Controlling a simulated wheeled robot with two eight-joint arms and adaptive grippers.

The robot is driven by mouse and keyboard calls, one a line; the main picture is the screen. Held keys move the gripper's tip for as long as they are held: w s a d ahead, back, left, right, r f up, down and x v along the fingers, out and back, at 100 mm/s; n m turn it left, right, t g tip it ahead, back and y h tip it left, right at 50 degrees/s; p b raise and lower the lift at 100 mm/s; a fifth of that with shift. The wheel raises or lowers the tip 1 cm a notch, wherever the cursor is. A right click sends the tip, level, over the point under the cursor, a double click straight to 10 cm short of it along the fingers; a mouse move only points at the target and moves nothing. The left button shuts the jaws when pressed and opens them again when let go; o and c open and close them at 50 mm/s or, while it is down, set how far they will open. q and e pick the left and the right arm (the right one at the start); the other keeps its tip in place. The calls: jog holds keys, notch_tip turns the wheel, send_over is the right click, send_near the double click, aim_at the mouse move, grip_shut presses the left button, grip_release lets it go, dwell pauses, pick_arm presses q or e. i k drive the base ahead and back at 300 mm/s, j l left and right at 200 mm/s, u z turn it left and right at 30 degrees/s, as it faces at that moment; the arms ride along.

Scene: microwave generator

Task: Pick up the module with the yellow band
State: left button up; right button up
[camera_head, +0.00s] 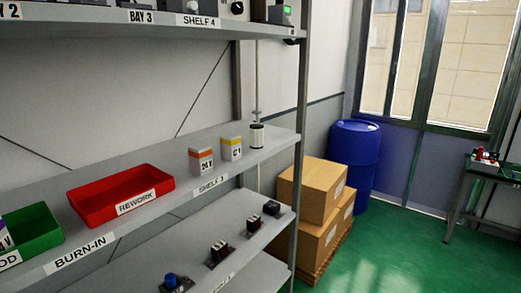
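The module with the yellow band (231,149) stands upright on the shelf marked SHELF 3, toward its right end. It is a small grey block with a yellow stripe near its top and a label on its front. A similar module with an orange band (201,161) stands just to its left, with a small gap between them. A white and black cylinder (257,137) stands just to its right. Neither of my grippers is in view.
A red REWORK tray (120,193) and a green bin (32,229) sit left on the same shelf. An upper shelf (120,24) hangs above, and a lower shelf (140,265) holds several small parts. Cardboard boxes (312,190) and a blue barrel (355,160) stand right of the rack.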

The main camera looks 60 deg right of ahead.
aim_at(230, 142)
jog(key=i+z, duration=0.1)
jog(key=z, duration=1.65)
jog(key=i+l+u, duration=0.1)
jog(key=i+l, duration=0.3)
jog(key=l, duration=0.25)
jog(key=i+l+u, duration=0.15)
jog(key=i+l, duration=0.05)
jog(key=l, duration=0.1)
